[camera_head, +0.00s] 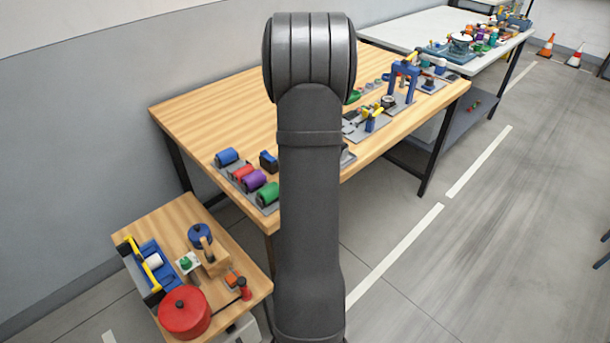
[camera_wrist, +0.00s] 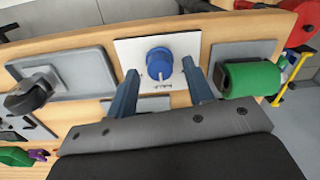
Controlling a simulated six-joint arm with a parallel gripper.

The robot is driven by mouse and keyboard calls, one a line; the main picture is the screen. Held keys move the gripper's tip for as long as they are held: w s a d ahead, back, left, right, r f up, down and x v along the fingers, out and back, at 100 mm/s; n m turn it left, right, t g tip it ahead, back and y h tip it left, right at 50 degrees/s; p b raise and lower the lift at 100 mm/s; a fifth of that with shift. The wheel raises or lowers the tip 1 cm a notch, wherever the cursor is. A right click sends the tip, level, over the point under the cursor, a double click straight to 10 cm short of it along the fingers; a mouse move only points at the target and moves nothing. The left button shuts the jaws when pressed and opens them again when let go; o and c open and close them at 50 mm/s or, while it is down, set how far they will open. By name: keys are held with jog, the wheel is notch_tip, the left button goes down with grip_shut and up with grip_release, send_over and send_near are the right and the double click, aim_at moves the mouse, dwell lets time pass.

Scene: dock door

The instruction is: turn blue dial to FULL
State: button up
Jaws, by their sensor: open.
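The blue dial (camera_wrist: 160,64) sits on a white plate (camera_wrist: 128,52) in the wrist view, near the top middle. It carries a pale pointer mark on its lower side, and small dark markings show on the plate below it, too small to read. My gripper (camera_wrist: 160,82) is open, with one finger to the left and one to the right, both a little below the dial. Nothing is held between the fingers. In the head view my arm hides the dial and the gripper.
A green roller (camera_wrist: 250,79) on a grey plate stands close to the right finger. A grey plate with a dark caster (camera_wrist: 28,95) lies to the left. In the head view, a lower side table (camera_head: 225,285) bears a red pot (camera_head: 185,314).

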jog(key=shift+f, duration=0.45)
jog(key=shift+c, duration=0.5)
jog(key=c, duration=0.9)
jog(key=shift+m, duration=0.3)
jog(key=m, duration=0.5)
jog(key=shift+d+m, duration=0.1)
jog(key=shift+m, duration=0.2)
jog(key=m, duration=0.5)
jog(key=shift+m, duration=0.3)
